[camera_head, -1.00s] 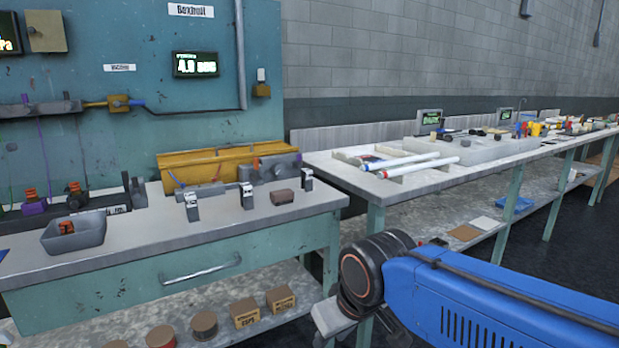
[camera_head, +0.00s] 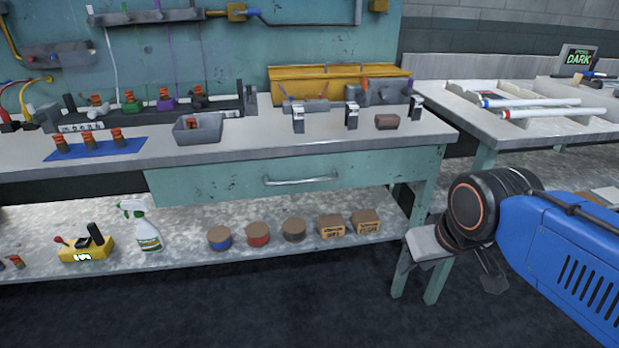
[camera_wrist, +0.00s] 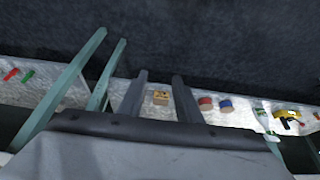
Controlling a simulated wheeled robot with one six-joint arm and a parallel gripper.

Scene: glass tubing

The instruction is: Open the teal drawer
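The teal drawer (camera_head: 225,183) is under the workbench top in the head view and looks shut. Its silver bar handle (camera_head: 300,181) runs across the middle of the front. My arm is at the lower right of the head view, to the right of the drawer and apart from the handle. My gripper (camera_wrist: 160,76) shows in the wrist view as two dark fingers held apart with nothing gripped. The drawer handle cannot be made out in the wrist view.
A teal bench leg (camera_head: 405,255) stands near my wrist. A second table (camera_head: 450,97) is at right. The dark floor in front is clear.

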